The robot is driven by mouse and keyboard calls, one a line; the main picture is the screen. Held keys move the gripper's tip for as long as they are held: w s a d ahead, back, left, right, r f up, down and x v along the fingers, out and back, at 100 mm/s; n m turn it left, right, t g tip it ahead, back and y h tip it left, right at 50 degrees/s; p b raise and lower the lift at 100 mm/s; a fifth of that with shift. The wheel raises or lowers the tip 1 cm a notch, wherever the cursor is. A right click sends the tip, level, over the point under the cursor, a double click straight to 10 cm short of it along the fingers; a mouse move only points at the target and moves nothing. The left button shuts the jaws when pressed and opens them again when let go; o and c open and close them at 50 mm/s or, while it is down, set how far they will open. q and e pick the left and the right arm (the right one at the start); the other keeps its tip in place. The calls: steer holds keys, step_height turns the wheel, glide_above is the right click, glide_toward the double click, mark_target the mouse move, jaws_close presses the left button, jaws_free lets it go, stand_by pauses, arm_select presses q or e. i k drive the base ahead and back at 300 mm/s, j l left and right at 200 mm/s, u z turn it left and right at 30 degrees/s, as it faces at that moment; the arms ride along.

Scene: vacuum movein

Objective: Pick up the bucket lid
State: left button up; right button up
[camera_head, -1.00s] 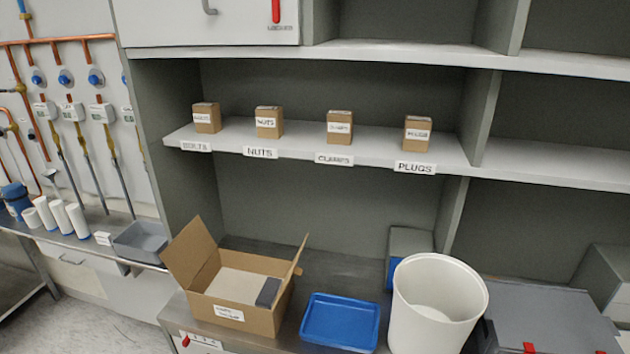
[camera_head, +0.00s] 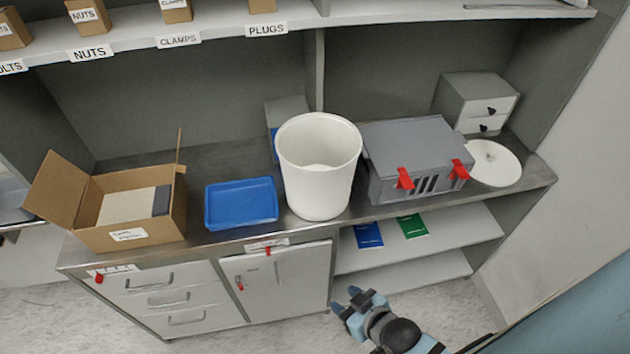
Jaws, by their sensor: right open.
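The bucket lid (camera_head: 498,166) is a flat white disc with a small mark near its middle. It lies on the counter at the right, beside the grey case and in front of the small drawer unit. The white bucket (camera_head: 314,195) stands upright and uncovered at the counter's middle. My right gripper (camera_head: 347,299) is low in front of the counter, left of and well below the lid. It is open, with nothing visible between its fingers. My left gripper is not in view.
A grey case (camera_head: 412,148) with red latches stands between bucket and lid. A small drawer unit (camera_head: 478,104) is behind the lid. A blue tray (camera_head: 241,212) and an open cardboard box (camera_head: 172,222) are left. A wall (camera_head: 575,170) rises close on the right.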

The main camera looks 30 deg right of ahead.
mark_target(495, 167)
steer(key=z, duration=1.95)
steer(key=u, duration=1.15)
steer(key=i+l, duration=0.15)
steer(key=l, duration=0.15)
steer(key=i+l, duration=0.35)
steer(key=l, duration=0.25)
